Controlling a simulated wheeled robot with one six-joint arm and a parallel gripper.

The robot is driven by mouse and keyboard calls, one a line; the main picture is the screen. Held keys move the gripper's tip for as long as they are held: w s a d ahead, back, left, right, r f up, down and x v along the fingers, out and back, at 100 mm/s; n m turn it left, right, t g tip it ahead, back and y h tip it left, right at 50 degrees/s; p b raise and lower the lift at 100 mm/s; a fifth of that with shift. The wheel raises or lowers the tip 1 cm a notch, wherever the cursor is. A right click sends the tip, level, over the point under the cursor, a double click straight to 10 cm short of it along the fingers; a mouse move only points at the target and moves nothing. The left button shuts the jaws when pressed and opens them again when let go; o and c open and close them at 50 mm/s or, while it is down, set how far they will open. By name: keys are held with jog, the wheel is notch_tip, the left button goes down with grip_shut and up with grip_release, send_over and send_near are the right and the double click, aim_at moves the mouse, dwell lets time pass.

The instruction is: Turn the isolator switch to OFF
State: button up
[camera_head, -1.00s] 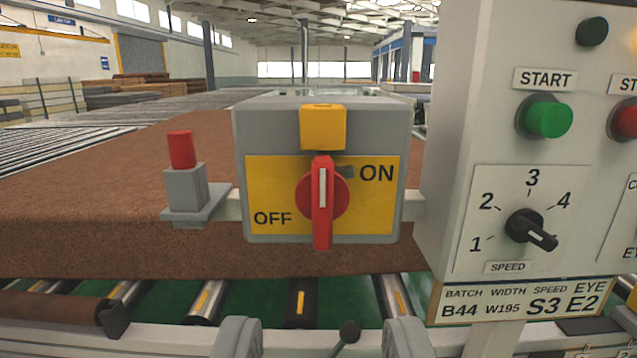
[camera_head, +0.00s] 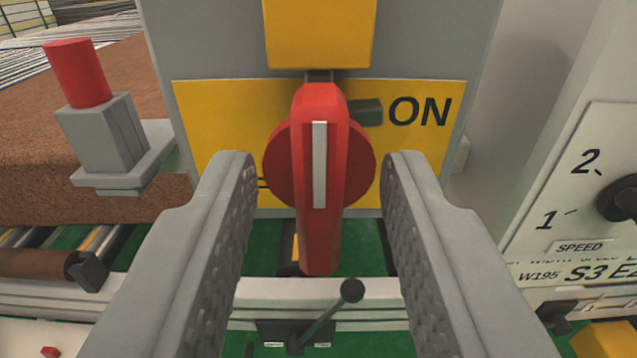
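The isolator switch has a red handle (camera_head: 319,225) with a white stripe, standing upright on a round red hub. It sits on a yellow plate (camera_head: 215,120) on a grey box (camera_head: 200,40). The ON label (camera_head: 419,112) is to the right of the handle; the OFF label is hidden behind my left finger. A yellow block (camera_head: 319,33) sits directly above the handle's top. My gripper (camera_head: 318,170) is open, with one finger on each side of the handle and a visible gap on both sides.
A control panel with a speed dial (camera_head: 618,200) is close at the right. A small black lever (camera_head: 325,315) is below the handle, on the frame.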

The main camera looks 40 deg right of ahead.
grip_shut()
jog(key=shift+n, duration=0.3)
jog(key=n, duration=0.4)
jog(key=shift+w+a, duration=0.1)
jog(key=shift+a, duration=0.05)
jog(key=n, duration=0.5)
jog(key=shift+f, duration=0.1)
jog(key=shift+w+a+f+n, duration=0.1)
jog(key=shift+n, duration=1.95)
jog(key=shift+a+f+n, duration=0.1)
jog(key=shift+n, duration=1.95)
